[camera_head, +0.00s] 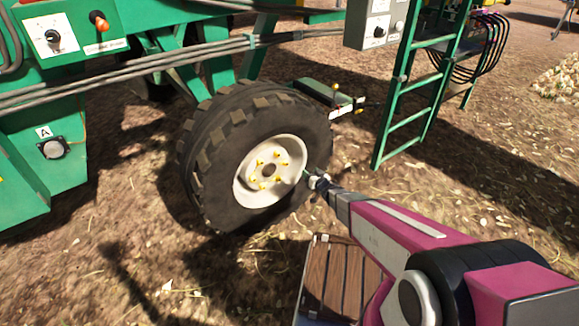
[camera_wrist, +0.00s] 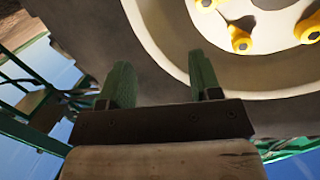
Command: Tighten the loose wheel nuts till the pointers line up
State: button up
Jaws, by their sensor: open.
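The wheel's black tyre (camera_head: 215,150) stands on the ground beside the green machine, with a white rim (camera_head: 245,185) facing me. Several wheel nuts with yellow pointers (camera_head: 262,181) ring the hub. In the wrist view, some yellow pointers (camera_wrist: 240,40) show at the top right, on the white rim (camera_wrist: 270,73); which nuts are loose I cannot tell. My gripper (camera_head: 308,175) is at the right edge of the rim, off the nuts. In the wrist view, my gripper (camera_wrist: 160,85) has two green fingers apart with nothing between them.
A green ladder (camera_head: 408,118) stands right of the wheel. A green drawbar-like part (camera_head: 318,92) sticks out behind the tyre. A slatted wooden crate or board (camera_head: 338,275) lies below my arm. Hoses and green panels (camera_head: 30,140) are at left. Straw-strewn ground is open in front.

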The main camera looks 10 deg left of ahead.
aim_at(287, 165)
jog(key=w+a+y, duration=0.1)
jog(key=a, duration=0.3)
jog(key=w+a+f+n+g+y, duration=0.1)
jog(key=w+a, duration=0.1)
jog(key=a, duration=0.2)
jog(key=w+a+f+y, duration=0.1)
jog(key=a, duration=0.3)
jog(key=shift+w+a+n, duration=0.3)
jog(key=shift+w, duration=0.05)
jog(key=shift+r, duration=0.1)
jog(key=c, duration=0.9)
